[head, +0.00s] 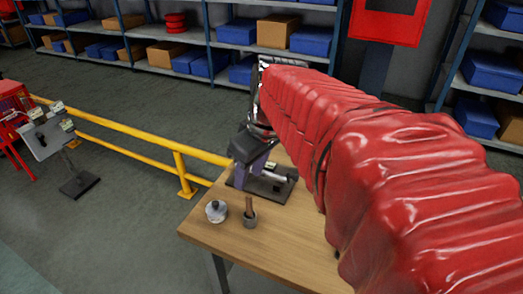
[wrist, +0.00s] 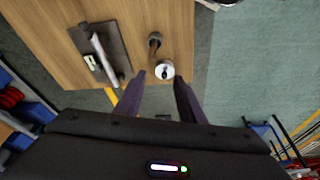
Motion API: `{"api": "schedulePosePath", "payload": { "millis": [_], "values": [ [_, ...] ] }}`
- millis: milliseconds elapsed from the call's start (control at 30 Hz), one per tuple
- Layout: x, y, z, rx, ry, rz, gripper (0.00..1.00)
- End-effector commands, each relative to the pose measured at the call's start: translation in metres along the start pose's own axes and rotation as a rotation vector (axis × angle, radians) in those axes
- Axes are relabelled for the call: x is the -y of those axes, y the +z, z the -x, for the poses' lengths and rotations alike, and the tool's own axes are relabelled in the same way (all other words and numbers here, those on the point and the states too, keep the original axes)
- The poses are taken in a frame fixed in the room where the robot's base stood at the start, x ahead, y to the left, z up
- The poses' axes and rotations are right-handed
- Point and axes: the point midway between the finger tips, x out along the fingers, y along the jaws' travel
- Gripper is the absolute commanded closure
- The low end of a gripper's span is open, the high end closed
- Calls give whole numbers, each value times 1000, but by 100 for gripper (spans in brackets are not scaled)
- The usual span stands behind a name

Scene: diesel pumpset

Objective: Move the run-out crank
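My gripper (wrist: 158,84) is open and empty, its two dark purple fingers spread apart above the wooden table (wrist: 60,20). In the head view my gripper (head: 243,182) hangs over the table's far left part. A silver bar (wrist: 104,58) lies on a dark base plate (wrist: 86,38); the base also shows behind the gripper in the head view (head: 278,190). A small cup with a brown handle in it (head: 249,213) and a round whitish metal piece (head: 216,210) stand near the left edge. I cannot tell which piece is the run-out crank.
A yellow rail (head: 140,135) runs behind and left of the table. A grey panel on a stand (head: 45,138) with a black handle stands beyond it. Shelves with blue bins (head: 310,40) line the back.

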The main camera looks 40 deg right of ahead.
Motion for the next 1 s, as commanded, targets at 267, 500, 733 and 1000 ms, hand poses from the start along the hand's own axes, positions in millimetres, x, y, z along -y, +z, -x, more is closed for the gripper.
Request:
{"api": "schedulePosePath", "payload": {
  "millis": [267,500,733,1000],
  "values": [
    [-84,9,3,11,-73,77,64],
    [-158,34,5,-28,-132,158,64],
    [-207,60,8,-80,-160,225,64],
    [-215,66,9,-92,-163,243,64]
  ]
}}
